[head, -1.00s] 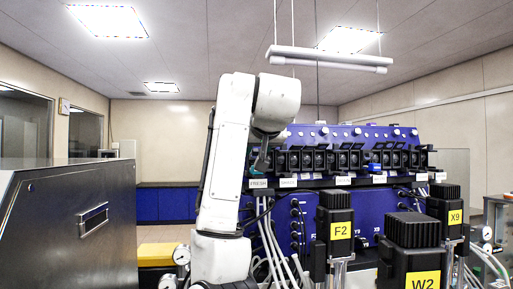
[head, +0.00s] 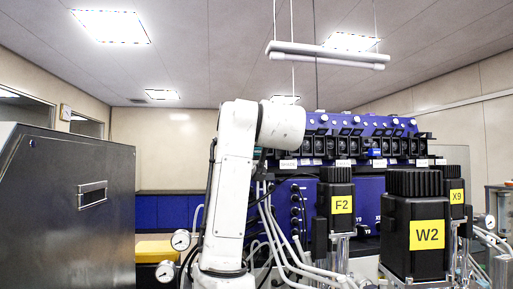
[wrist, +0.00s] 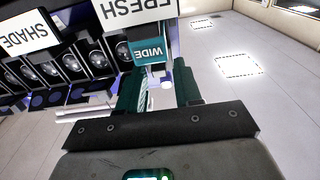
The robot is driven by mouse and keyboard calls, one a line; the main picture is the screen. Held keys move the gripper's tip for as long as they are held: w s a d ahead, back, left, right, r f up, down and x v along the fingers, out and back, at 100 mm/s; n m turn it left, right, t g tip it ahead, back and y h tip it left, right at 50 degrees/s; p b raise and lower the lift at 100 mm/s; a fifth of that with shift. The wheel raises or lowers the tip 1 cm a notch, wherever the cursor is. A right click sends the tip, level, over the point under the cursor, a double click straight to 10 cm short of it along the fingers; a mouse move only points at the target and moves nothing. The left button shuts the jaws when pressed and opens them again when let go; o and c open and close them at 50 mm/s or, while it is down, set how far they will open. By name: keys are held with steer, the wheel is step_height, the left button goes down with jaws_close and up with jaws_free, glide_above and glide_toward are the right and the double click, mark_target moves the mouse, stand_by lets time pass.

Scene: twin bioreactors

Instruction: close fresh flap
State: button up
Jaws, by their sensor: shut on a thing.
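In the wrist view the two dark green fingers of my gripper (wrist: 160,88) point at the end of the row below the white FRESH label (wrist: 140,8). They stand a little apart, shut on what seems to be the fresh flap, which is mostly hidden by the fingers. A small teal label reading WIDE (wrist: 147,52) lies close by the left finger. In the head view my white arm hides the gripper and the FRESH label. I cannot tell the flap's angle.
A row of dark ports (wrist: 75,65) with a SHADE label (wrist: 22,32) runs left in the wrist view. In the head view, black units F2 (head: 336,190) and W2 (head: 414,215) stand right of my arm, with white hoses (head: 275,235) between. A steel cabinet (head: 60,215) stands left.

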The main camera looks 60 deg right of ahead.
steer(key=shift+w+f+t+h+b, duration=0.1)
steer(key=shift+f+t+h+b, duration=0.35)
steer(key=shift+t+h+b, duration=0.4)
steer(key=shift+r+b, duration=0.1)
steer(key=shift+b, duration=0.2)
steer(key=o, duration=0.7)
steer(key=shift+o, duration=0.2)
steer(key=b+v, duration=0.3)
steer(key=v, duration=0.7)
steer(key=shift+s+a, duration=0.2)
steer(key=shift+a, duration=0.15)
